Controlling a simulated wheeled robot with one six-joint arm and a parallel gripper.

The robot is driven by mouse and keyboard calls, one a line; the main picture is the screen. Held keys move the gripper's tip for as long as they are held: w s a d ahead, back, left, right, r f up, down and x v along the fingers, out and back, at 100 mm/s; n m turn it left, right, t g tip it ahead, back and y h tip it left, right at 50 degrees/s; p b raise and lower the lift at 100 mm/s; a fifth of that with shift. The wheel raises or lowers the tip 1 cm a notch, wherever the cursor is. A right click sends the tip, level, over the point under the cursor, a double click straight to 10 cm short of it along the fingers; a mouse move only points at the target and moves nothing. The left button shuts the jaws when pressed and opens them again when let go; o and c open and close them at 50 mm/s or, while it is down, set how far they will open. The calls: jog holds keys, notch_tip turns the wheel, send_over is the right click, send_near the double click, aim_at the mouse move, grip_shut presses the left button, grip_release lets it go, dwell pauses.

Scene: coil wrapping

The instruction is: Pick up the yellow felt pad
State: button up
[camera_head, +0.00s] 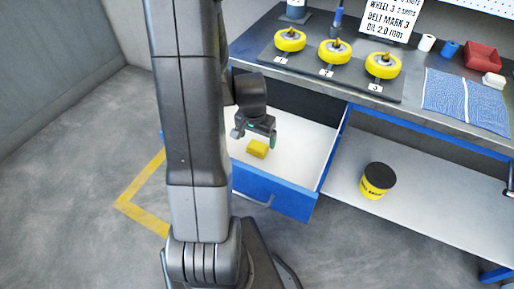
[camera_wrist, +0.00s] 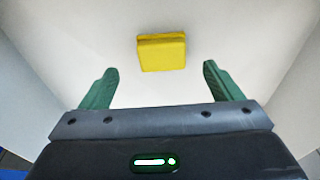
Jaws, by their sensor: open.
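The yellow felt pad (camera_head: 257,149) is a small yellow block lying on the white floor of the open blue drawer (camera_head: 268,194). In the wrist view the pad (camera_wrist: 161,52) lies ahead of the fingertips, roughly centred between them. My gripper (camera_head: 256,138) is open and empty, above the drawer and close to the pad in the head view. In the wrist view its two green fingers (camera_wrist: 155,84) stand wide apart, and neither touches the pad. Nothing hides the pad in the wrist view.
Drawer walls surround the pad. The bench top (camera_head: 436,114) above carries several yellow wheels on a dark board (camera_head: 304,68), a blue cloth (camera_head: 465,102) and a red bin (camera_head: 482,57). A black-and-yellow tub (camera_head: 377,181) stands on the lower shelf (camera_head: 425,212) right of the drawer.

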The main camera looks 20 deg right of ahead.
aim_at(257, 145)
jog(key=shift+w+d+f, duration=0.1)
jog(key=shift+w+f, duration=0.1)
jog(key=shift+f, duration=0.85)
jog(key=shift+w+d+f, duration=0.1)
jog(key=shift+w+f, duration=0.05)
jog(key=shift+f, duration=0.85)
jog(key=shift+c, duration=0.4)
jog(key=c, duration=1)
